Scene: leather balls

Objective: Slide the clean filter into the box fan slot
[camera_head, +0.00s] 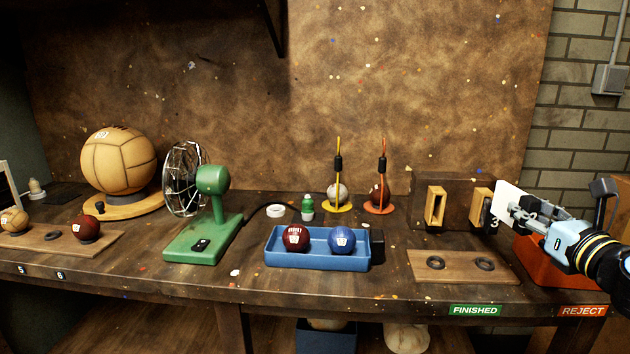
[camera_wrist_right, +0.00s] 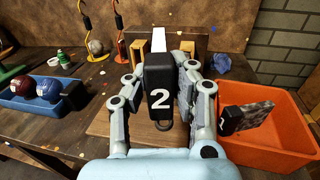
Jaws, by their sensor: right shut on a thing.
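My right gripper (camera_head: 521,212) is shut on the black handle (camera_wrist_right: 160,92) marked 2 of a white filter panel (camera_head: 507,200). In the right wrist view the panel (camera_wrist_right: 158,38) shows nearly edge-on, pointing away toward the dark brown box (camera_head: 458,194). I cannot tell whether panel and box touch. A grey, dirty-looking filter (camera_wrist_right: 252,116) with a black handle marked 1 lies in the orange bin (camera_wrist_right: 291,130). My left gripper is not in view.
A wooden board (camera_head: 460,266) with two dark rings lies before the box. A blue tray (camera_head: 318,262) holds a dark red ball (camera_head: 296,237) and a blue ball (camera_head: 342,240). A green stand with a wire cage (camera_head: 184,180) is further left. The REJECT label (camera_head: 582,311) is on the bench edge.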

